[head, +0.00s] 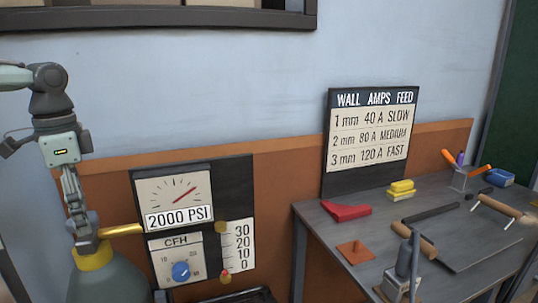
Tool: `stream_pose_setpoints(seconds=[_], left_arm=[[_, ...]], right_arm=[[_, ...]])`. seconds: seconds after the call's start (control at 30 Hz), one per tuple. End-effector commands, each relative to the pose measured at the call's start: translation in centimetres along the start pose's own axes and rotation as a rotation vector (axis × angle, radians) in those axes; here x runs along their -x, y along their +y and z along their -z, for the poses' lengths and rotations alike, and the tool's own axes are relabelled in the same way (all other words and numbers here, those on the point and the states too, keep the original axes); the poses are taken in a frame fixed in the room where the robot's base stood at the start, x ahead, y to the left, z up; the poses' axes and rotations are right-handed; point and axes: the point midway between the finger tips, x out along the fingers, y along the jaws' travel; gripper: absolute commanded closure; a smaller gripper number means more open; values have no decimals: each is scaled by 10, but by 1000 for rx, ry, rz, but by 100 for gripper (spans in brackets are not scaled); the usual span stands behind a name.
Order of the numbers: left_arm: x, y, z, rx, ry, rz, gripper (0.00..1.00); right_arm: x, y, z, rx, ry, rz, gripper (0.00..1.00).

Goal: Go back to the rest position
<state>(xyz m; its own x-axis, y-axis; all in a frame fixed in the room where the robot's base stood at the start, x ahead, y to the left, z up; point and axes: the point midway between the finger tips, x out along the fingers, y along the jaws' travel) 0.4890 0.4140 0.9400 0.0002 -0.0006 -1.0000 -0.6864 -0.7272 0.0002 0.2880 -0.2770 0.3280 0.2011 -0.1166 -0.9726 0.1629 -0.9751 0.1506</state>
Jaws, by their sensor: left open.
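My left arm comes in from the left edge and bends downward. My left gripper (80,212) points down, right above the valve of a grey-green gas cylinder (108,283) with a yellow collar (93,259). The gripper is open. Its fingertips overlap the top of the valve in the picture, and I cannot tell whether they touch it. A brass fitting (122,230) runs right from the valve. My right gripper is out of view.
A gauge panel (175,200) reading 2000 PSI stands right of the cylinder, with a blue CFH knob (181,271). A grey workbench (465,215) with several tools and a wall amps chart (370,137) is at right. The wall (210,90) above the panel is clear.

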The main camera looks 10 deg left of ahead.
Motion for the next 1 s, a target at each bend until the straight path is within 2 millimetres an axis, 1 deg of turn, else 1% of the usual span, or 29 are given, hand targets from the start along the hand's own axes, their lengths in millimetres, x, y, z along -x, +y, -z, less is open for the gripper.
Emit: stream_pose_setpoints(seconds=[0.1, 0.7, 0.9, 1.0], left_arm=[[0, 0, 0, 155, 0, 1, 30], [0, 0, 0, 947, -1, 1, 30], [0, 0, 0, 1154, -1, 1, 30], [0, 0, 0, 1219, 0, 1, 30]], right_arm=[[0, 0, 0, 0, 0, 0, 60], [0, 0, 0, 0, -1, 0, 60], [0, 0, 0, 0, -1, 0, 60], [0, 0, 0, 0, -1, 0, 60]])
